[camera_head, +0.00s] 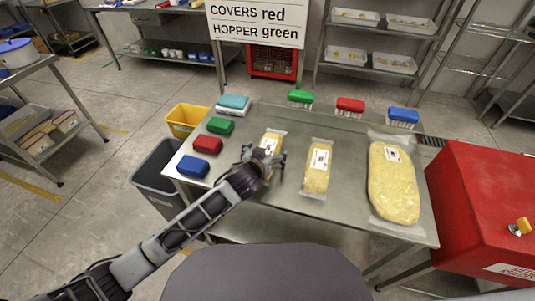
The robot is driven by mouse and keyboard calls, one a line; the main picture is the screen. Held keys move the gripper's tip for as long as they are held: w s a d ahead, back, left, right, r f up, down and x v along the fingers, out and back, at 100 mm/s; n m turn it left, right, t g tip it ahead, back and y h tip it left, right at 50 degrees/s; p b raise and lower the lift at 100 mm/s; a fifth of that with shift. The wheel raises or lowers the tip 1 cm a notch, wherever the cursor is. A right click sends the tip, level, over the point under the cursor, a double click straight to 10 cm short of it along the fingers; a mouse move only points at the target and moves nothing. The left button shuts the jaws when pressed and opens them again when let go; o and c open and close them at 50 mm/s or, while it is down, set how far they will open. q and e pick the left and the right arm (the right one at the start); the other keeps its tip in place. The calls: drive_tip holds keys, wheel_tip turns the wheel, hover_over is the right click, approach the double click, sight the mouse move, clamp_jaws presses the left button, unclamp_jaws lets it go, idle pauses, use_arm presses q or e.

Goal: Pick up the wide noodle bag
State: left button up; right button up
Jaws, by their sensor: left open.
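Several noodle bags lie on the steel table. The widest bag (394,186), clear with yellow noodles and a white label, lies flat at the right side of the table. A narrower bag (317,168) lies in the middle. A small bag (271,141) lies left of it, partly hidden by my left gripper (271,163). My left gripper is open, over or beside the near end of the small bag; I cannot tell whether it touches. It is well left of the widest bag. My right gripper is not in view.
Green, red and blue blocks (207,144) line the table's left edge; matching brushes (350,106) stand along the back edge. A red cabinet (480,205) stands close on the right. Yellow (187,119) and grey bins stand at left. The front middle of the table (290,212) is clear.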

use_arm(q)
drive_tip(key=shift+w+f, duration=0.1)
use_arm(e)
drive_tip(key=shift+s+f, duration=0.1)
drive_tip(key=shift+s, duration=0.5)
use_arm(q)
drive_tip(key=shift+c, duration=0.3)
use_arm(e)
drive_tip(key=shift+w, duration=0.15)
use_arm(q)
drive_tip(key=c, duration=1.4)
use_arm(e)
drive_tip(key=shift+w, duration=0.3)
